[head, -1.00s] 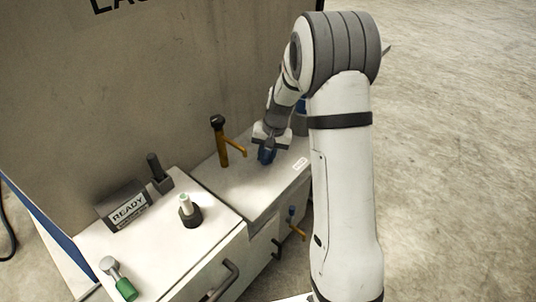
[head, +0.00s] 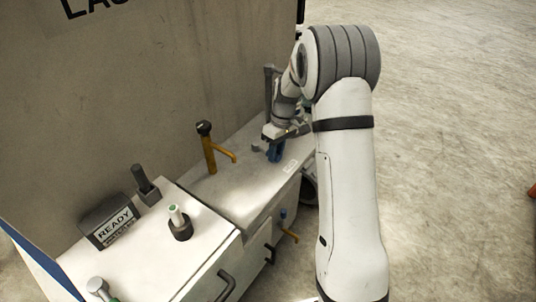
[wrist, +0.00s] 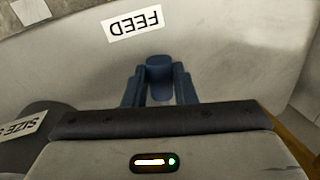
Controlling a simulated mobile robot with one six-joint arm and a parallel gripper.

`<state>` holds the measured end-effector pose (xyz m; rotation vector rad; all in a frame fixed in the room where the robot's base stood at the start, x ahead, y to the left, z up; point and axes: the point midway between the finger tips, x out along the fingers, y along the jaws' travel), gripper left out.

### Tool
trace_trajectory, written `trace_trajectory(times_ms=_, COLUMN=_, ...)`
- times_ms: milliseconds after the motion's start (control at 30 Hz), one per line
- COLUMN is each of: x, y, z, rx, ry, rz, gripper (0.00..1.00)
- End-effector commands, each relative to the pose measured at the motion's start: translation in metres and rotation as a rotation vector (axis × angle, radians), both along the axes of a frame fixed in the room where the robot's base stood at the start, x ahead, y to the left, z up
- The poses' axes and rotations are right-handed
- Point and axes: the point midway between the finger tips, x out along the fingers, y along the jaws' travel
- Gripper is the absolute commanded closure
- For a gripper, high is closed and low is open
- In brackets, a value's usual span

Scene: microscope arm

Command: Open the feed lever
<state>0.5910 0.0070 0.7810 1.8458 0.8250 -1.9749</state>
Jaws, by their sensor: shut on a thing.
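The feed lever's blue handle (wrist: 160,75) stands between my gripper's blue fingers (wrist: 160,92) in the wrist view, just beside the white FEED label (wrist: 132,22), which reads upside down there. My gripper (head: 275,153) is shut on the handle, low over the white worktop. In the head view the FEED label (head: 290,166) lies just right of and below the fingers. The lever's lower part and pivot are hidden by the gripper.
An orange post with a side arm (head: 209,150) stands left of my gripper. A READY box (head: 108,222) and a dark-based knob (head: 180,223) sit on the nearer cabinet. A SIZE label (wrist: 20,130) is on a dark part in the wrist view.

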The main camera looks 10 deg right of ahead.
Motion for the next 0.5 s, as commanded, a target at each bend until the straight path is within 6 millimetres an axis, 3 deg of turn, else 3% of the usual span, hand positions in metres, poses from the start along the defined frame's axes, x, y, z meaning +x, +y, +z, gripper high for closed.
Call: trace_trajectory(times_ms=500, x=0.0110, y=-0.0060, z=0.0014, rx=0.001, ry=-0.008, rz=0.153, gripper=1.00)
